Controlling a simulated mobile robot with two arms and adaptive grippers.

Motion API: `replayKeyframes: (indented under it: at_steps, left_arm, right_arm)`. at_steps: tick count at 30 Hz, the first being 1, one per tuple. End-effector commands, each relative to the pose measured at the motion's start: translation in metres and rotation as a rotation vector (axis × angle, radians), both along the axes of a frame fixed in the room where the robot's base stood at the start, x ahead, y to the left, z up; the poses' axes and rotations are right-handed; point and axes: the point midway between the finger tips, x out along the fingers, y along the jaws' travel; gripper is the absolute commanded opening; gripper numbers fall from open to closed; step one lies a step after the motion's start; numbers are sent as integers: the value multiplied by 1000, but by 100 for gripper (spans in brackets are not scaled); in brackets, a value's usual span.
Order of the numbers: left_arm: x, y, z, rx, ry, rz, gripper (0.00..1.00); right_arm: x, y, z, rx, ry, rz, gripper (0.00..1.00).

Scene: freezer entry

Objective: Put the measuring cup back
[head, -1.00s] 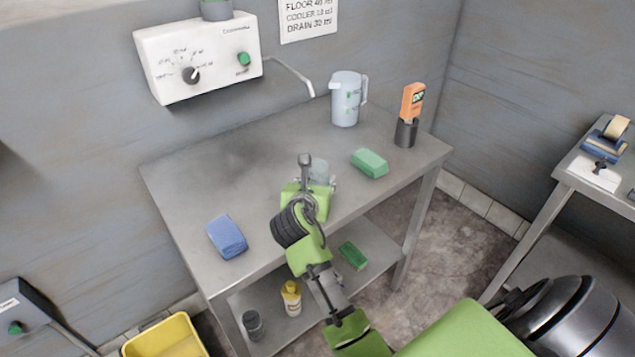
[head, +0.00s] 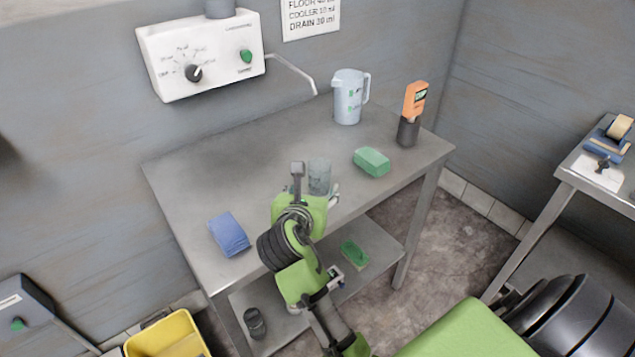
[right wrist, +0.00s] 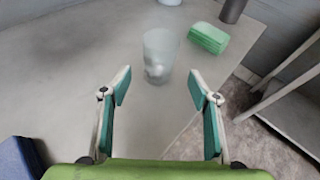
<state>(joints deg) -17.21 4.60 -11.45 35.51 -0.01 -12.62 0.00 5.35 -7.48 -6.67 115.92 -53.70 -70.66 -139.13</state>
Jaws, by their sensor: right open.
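The measuring cup, a small clear frosted cup (head: 319,176), stands upright on the steel table near its front edge. In the right wrist view the cup (right wrist: 160,56) is straight ahead, just beyond the fingertips and in line with the gap between them. Something pale shows low in it, unclear what. My right gripper (right wrist: 160,86) is open and empty, its fingers apart on either side of the gap. In the head view my right gripper (head: 315,186) is just in front of the cup and partly hides its base. My left gripper is not in view.
A control box (head: 205,55) hangs on the wall.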

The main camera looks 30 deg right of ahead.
Motion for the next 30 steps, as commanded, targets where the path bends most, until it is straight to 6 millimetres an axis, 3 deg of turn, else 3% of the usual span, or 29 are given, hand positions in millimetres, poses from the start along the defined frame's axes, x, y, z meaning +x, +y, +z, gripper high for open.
replayKeyframes:
  at_steps: [9, 30]
  left_arm:
    - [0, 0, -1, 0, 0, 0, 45]
    - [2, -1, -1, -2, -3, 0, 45]
  right_arm:
    - [-28, 26, 16, 1, -1, -1, 56]
    - [-29, 28, 17, 1, -1, 0, 56]
